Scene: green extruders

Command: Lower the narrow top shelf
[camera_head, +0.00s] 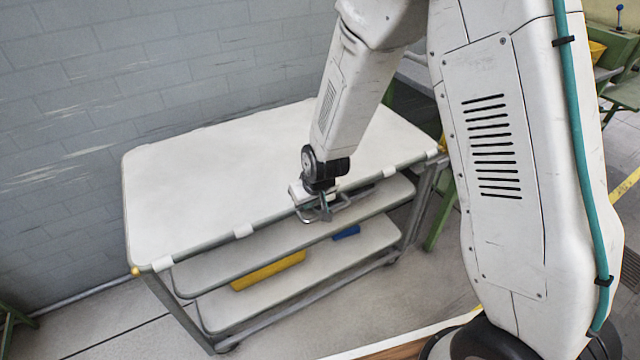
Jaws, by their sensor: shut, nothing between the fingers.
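A cart has a wide pale top board (210,175) with a rail and white clips along its front edge. Two narrower shelves hang below it: an upper one (220,268) and a lower one (220,313). Which part the task calls the narrow top shelf is not clear from the picture. My gripper (326,213) points down at the front edge of the top board, right of its middle. It is shut and empty. A grey metal loop shows around the fingertips; whether they touch it or the rail cannot be told. My wrist hides part of the edge.
A grey brick wall (70,130) stands behind the cart. Green and yellow equipment (612,48) is at the far right. Clear floor (400,290) lies in front of the cart.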

